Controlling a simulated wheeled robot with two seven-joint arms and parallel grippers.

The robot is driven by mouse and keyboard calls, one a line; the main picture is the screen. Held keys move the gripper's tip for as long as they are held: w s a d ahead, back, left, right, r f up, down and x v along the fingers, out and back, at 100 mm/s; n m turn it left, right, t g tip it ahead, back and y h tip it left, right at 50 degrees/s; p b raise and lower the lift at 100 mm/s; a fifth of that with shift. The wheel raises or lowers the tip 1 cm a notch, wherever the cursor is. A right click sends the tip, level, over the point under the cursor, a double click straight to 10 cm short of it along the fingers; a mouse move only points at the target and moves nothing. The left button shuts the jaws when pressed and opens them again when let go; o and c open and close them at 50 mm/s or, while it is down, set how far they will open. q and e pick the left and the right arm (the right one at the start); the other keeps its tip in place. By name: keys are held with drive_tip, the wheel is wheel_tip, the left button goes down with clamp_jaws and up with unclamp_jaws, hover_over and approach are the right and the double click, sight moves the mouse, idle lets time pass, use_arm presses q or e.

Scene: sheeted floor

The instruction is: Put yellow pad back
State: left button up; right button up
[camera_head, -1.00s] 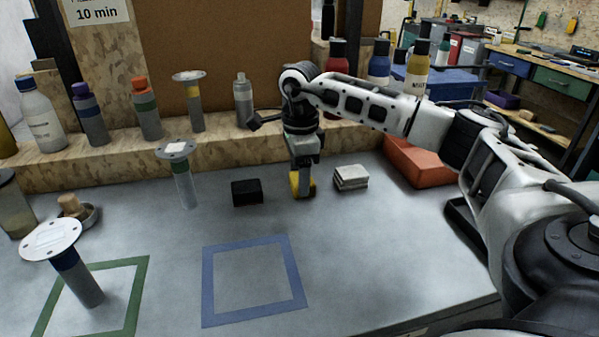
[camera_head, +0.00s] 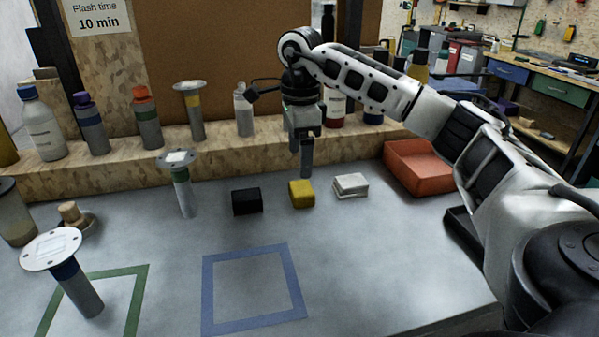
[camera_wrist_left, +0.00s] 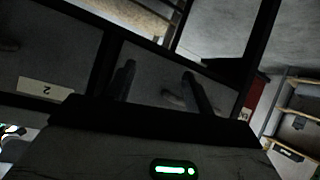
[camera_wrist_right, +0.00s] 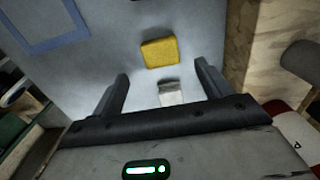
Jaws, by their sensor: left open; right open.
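The yellow pad (camera_head: 301,194) rests on the grey table between a black pad (camera_head: 247,201) and a pale stacked pad (camera_head: 351,185). My right gripper (camera_head: 306,170) is open and empty, above and just behind the yellow pad in the head view. In the right wrist view the yellow pad (camera_wrist_right: 160,52) lies beyond the open fingers (camera_wrist_right: 162,84), apart from them, and the pale pad (camera_wrist_right: 171,93) shows between them. My left gripper (camera_wrist_left: 160,85) is open and empty in the left wrist view, away from the pads; it is not in the head view.
A blue square outline (camera_head: 253,326) and a green outline (camera_head: 142,300) mark the table front. A disc-topped stand (camera_head: 85,290) is at the green outline. Several bottles line the wooden ledge (camera_head: 235,149) behind. A red-orange bin (camera_head: 418,184) stands at the right.

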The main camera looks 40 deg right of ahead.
drive_tip(key=shift+r, duration=2.4)
